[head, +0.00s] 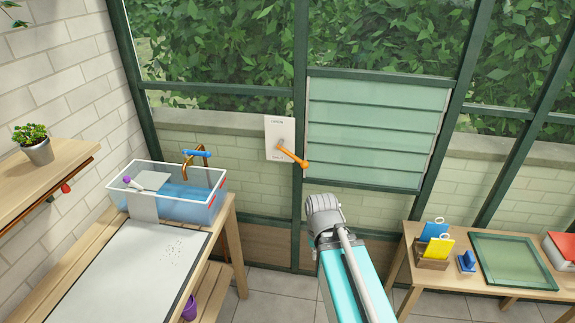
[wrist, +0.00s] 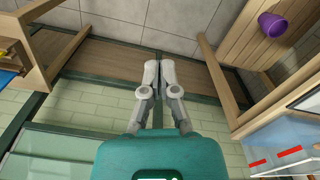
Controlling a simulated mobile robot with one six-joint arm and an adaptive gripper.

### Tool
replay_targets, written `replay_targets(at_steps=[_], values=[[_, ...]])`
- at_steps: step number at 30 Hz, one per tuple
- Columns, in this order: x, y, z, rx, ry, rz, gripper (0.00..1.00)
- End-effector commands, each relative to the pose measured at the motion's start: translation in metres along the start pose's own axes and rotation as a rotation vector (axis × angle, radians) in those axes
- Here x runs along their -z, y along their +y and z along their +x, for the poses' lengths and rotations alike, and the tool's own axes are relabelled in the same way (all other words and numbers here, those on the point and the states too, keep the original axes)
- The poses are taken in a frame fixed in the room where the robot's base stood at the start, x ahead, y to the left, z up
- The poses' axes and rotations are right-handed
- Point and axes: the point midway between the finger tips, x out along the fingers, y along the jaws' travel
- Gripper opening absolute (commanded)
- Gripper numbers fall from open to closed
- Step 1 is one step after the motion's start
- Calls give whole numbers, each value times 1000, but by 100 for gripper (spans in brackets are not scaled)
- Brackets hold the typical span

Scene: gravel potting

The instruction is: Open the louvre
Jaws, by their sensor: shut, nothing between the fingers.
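The louvre (head: 370,130) is a panel of several pale green glass slats in a dark green frame, set in the glasshouse wall. Its slats lie flat, in the closed position. Left of it, a white plate (head: 280,131) carries an orange lever (head: 293,156) that points down and to the right. In the wrist view the louvre's glass (wrist: 60,150) shows at the lower left. My gripper (wrist: 159,64) is shut and empty in the wrist view. In the head view my arm reaches up below the louvre and hides the gripper. The lever does not show in the wrist view.
A clear water tub (head: 175,190) with a brass tap stands on the left bench, beside a grey mat (head: 125,270). A right table holds a green framed screen (head: 513,262) and coloured cards (head: 437,245). A purple pot (wrist: 272,24) is below the left bench.

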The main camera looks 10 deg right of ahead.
Motion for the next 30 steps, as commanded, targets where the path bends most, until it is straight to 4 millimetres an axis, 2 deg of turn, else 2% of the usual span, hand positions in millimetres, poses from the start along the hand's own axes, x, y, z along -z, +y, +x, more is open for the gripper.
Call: replay_targets(at_steps=[11, 17, 23, 30], values=[[1, 0, 1, -3, 2, -2, 0], [16, 5, 12, -60, 37, -38, 0], [56, 20, 34, -228, 129, -155, 0], [131, 44, 52, -557, 266, -417, 0]])
